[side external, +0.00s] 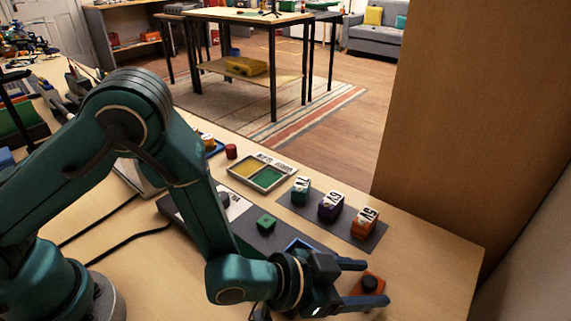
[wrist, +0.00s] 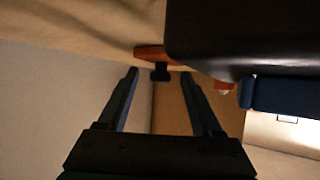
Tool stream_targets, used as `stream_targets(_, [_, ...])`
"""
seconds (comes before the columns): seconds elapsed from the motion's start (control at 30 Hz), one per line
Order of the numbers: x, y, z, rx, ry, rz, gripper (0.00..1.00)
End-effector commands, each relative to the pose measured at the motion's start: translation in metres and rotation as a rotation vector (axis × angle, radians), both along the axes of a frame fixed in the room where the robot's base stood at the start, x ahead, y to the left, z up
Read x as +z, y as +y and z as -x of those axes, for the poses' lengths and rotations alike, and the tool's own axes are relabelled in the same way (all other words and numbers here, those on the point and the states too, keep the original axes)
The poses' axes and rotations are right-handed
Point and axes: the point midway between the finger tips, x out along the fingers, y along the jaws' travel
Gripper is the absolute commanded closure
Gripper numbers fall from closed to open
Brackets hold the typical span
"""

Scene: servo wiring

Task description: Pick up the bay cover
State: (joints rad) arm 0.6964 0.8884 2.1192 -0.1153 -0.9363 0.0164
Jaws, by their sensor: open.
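An orange piece with a black knob (side external: 369,284), which looks like the bay cover, lies near the front right of the table in the side view. It also shows in the wrist view (wrist: 150,52), partly hidden behind a large dark shape. My gripper (side external: 374,281) is open and empty. In the side view its two fingers point right, one on each side of the knob. In the wrist view my gripper (wrist: 160,72) has the black knob between its fingertips, or just beyond them. I cannot tell whether the fingers touch it.
A dark mat with a green block (side external: 265,223) and a blue frame (side external: 301,246) lies behind my gripper. Teal (side external: 301,191), purple (side external: 331,206) and orange (side external: 364,222) numbered blocks stand on another mat. A two-part tray (side external: 262,172) is further back. The table's right corner is clear.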

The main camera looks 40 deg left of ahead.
Motion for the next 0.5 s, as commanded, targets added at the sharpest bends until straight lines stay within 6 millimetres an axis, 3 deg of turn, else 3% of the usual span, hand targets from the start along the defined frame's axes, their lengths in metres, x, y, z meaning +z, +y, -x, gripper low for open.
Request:
stream_targets(0.2, [0.0, -0.0001, -0.0005, 0.0, 0.0, 0.0, 0.33])
stream_targets(0.23, [0.0, -0.0001, -0.0005, 0.0, 0.0, 0.0, 0.41])
stream_targets(0.3, [0.0, 0.0, -0.0004, 0.0, 0.0, 0.0, 0.68])
stream_targets(0.4, [0.0, 0.0, -0.0004, 0.0, 0.0, 0.0, 1.0])
stream_targets(0.5, [0.0003, 0.0, -0.0004, 0.0, -0.001, 0.001, 1.0])
